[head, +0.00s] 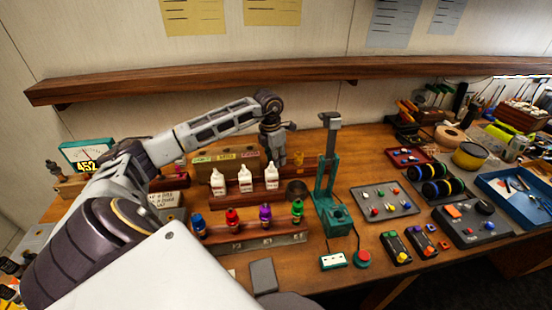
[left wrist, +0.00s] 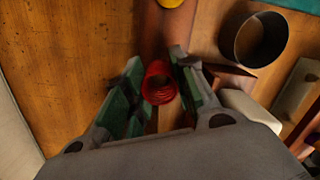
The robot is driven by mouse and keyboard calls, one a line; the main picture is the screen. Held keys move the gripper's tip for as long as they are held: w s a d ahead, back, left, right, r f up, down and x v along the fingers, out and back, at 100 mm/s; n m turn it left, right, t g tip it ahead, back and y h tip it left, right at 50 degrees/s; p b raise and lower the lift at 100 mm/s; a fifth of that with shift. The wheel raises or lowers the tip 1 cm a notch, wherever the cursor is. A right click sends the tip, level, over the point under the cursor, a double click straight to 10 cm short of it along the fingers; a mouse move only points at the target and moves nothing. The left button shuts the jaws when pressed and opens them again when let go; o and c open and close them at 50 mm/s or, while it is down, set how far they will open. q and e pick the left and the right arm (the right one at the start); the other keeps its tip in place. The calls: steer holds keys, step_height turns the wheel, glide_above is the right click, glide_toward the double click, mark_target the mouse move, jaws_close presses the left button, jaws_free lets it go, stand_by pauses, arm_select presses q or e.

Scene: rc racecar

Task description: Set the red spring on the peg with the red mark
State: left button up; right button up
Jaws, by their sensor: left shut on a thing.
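My left gripper (head: 280,163) reaches over the back of the bench, above a low wooden strip behind the white bottles. In the left wrist view, the red spring (left wrist: 158,88) sits between the green-padded fingers of this gripper (left wrist: 158,66), which are shut on it. I look down into the spring's open coils. In the head view the spring is hidden by the gripper. A yellow piece (head: 298,155) stands just right of the gripper; its edge also shows at the top of the left wrist view (left wrist: 171,3). I cannot make out the peg with the red mark. My right gripper is out of view.
White bottles (head: 245,180) stand in front of the gripper. A dark, open round container (left wrist: 256,40) is close by on the right. A green press (head: 332,205) stands farther right. Several coloured-top pieces (head: 265,213) line a front rack. Bare bench shows left in the wrist view.

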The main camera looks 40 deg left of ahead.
arm_select(q)
steer(key=shift+f, duration=0.25)
steer(key=o, duration=0.8)
steer(key=shift+r, duration=0.15)
step_height(320, 180, up, 12)
steer(key=s, duration=0.1)
steer(key=shift+s+a, duration=0.15)
steer(key=shift+a, duration=0.1)
stand_by(0.3)
steer(key=shift+f, duration=0.25)
stand_by(1.0)
